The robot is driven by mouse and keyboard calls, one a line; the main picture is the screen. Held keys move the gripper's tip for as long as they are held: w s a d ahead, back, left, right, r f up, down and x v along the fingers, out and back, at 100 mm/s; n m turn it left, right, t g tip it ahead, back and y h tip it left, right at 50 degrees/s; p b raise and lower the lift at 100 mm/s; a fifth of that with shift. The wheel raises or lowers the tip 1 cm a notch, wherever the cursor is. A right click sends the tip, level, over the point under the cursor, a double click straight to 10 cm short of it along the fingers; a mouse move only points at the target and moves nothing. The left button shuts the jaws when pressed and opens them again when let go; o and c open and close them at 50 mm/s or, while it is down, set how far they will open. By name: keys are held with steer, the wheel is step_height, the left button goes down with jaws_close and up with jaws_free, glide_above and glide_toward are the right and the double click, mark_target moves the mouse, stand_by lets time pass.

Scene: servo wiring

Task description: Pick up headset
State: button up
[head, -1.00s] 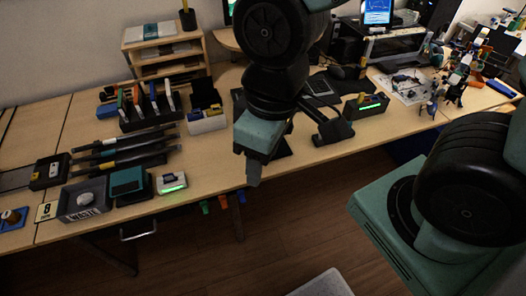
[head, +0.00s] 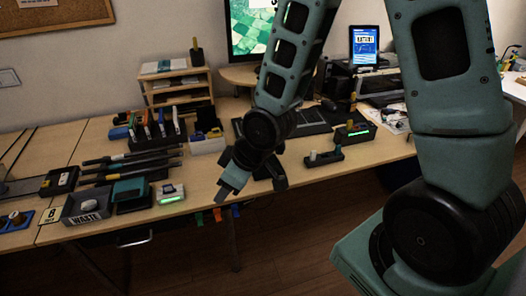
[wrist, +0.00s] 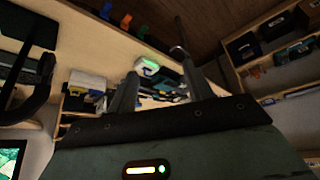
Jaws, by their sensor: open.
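I cannot make out a headset for certain. A black curved band (wrist: 42,88) at the left edge of the wrist view may be part of it, but only a portion shows. My gripper (head: 228,190) is above the front edge of the table in the head view, right of the small white box with a green light (head: 171,193). Its two fingers stand apart with nothing between them in the wrist view (wrist: 157,50).
The wooden table (head: 222,160) holds a grey waste bin (head: 86,206), dark trays and long black tools on the left. A small dark holder (head: 324,158) and a keyboard (head: 312,122) lie right of my arm. A wooden shelf (head: 178,85) stands behind.

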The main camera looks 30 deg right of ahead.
steer(key=w+d+f+m+t+y+b, duration=0.1)
steer(key=w+d+f+t+b, duration=0.2)
steer(key=w+d+f, duration=0.4)
steer(key=s+d+f+m+t+h+b, duration=0.25)
steer(key=d+m+t+h, duration=0.25)
steer(key=d, duration=0.5)
steer(key=s+d+f+m+t+h+b, duration=0.25)
steer(key=d+m+t+h, duration=0.2)
steer(key=d, duration=0.45)
steer(key=shift+m+t, duration=0.25)
steer(key=shift+m, duration=0.2)
steer(key=shift+a+f+p+x, duration=0.1)
steer(key=shift+a+p+x, duration=0.05)
steer(key=shift+x, duration=2.9)
steer(key=shift+a+f+p+x, duration=0.1)
steer(key=shift+p+x, duration=0.05)
steer(key=shift+x, duration=2.85)
steer(key=shift+a+f+p+x, duration=0.1)
steer(key=shift+a+p+x, duration=0.05)
steer(key=shift+x, duration=2.9)
steer(key=shift+w, duration=0.1)
jaws_close()
